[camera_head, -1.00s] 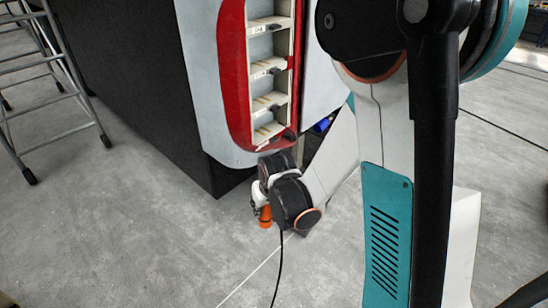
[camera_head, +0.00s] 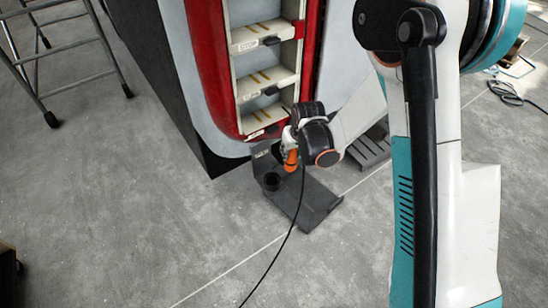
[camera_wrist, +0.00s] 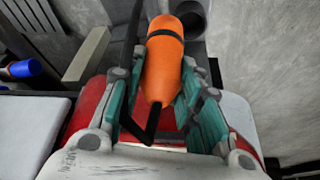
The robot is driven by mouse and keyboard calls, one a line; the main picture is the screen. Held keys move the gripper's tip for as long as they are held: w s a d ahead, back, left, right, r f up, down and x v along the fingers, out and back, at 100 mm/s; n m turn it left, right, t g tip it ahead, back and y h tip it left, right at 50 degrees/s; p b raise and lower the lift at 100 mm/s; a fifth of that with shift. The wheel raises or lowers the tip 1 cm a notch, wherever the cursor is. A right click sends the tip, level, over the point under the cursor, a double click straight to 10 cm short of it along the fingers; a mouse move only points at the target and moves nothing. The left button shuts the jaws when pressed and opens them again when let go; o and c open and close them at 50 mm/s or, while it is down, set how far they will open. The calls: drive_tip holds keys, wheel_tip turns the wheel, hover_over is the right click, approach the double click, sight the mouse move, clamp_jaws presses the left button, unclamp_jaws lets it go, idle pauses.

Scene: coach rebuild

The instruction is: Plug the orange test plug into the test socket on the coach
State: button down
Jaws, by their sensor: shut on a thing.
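The orange plug (camera_head: 291,158) is held by my gripper (camera_head: 292,147), just in front of the coach's lower red edge. In the wrist view the plug (camera_wrist: 164,62), with a black band, sits between the teal finger pads of my gripper (camera_wrist: 160,85). Its black cable (camera_head: 282,245) hangs down to the floor. The coach (camera_head: 208,70) has a red surround around open shelves. A dark round cup (camera_head: 271,181) on a grey stand is below and left of the plug, apart from it; it also shows in the wrist view (camera_wrist: 190,16). I cannot identify the test socket for certain.
The grey stand (camera_head: 312,203) is on the floor below my gripper. A metal ladder (camera_head: 75,47) stands at the left. A grey slatted thing (camera_head: 370,150) lies behind my arm.

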drive_tip(key=w+a+f+n+b, duration=0.1)
drive_tip(key=w+a+f+b, duration=0.2)
drive_tip(key=a+f, duration=0.3)
wheel_tip(320, 180, down, 4)
drive_tip(key=shift+a+r+y+b, duration=0.1)
drive_tip(key=shift+a+y+b, duration=0.25)
drive_tip(key=shift+b, duration=0.2)
drive_tip(key=shift+s+f, duration=0.1)
drive_tip(key=shift+f, duration=1.95)
idle(4.2)
drive_tip(key=c, duration=1.4)
unclamp_jaws()
drive_tip(key=shift+c, duration=0.2)
drive_tip(key=shift+r, duration=0.1)
